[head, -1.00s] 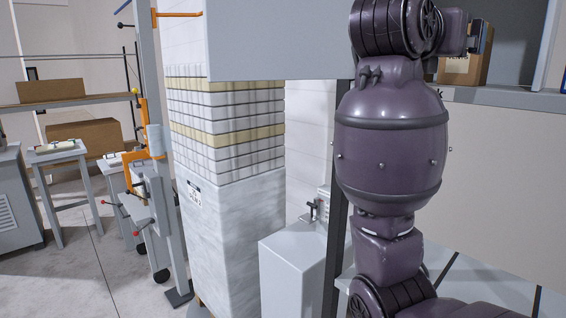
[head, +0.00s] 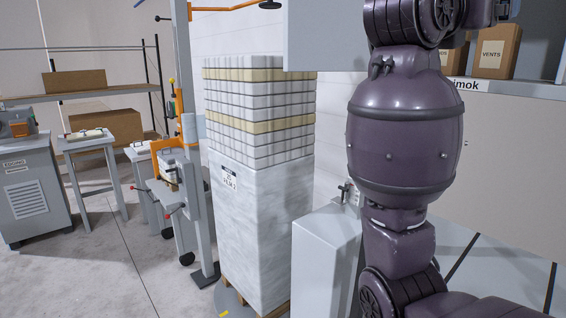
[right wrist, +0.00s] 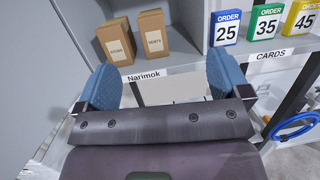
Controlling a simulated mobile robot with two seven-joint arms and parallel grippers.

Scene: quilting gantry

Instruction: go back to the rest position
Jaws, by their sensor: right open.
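My right gripper (right wrist: 164,82) is open, its two blue fingertips wide apart with nothing between them. It faces a grey shelf edge labelled "Narimok" (right wrist: 157,75), with boxes on the shelf beyond; I see no contact with them. In the head view my purple right arm stands raised at the right, and its far end runs to the top edge, so the fingers do not show clearly there. My left gripper is in neither view.
A tall wrapped pallet stack (head: 262,225) stands left of my right arm, beside a grey box-shaped housing (head: 322,250). Cardboard boxes (head: 498,50) sit on the right shelf. Floor is clear at lower left.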

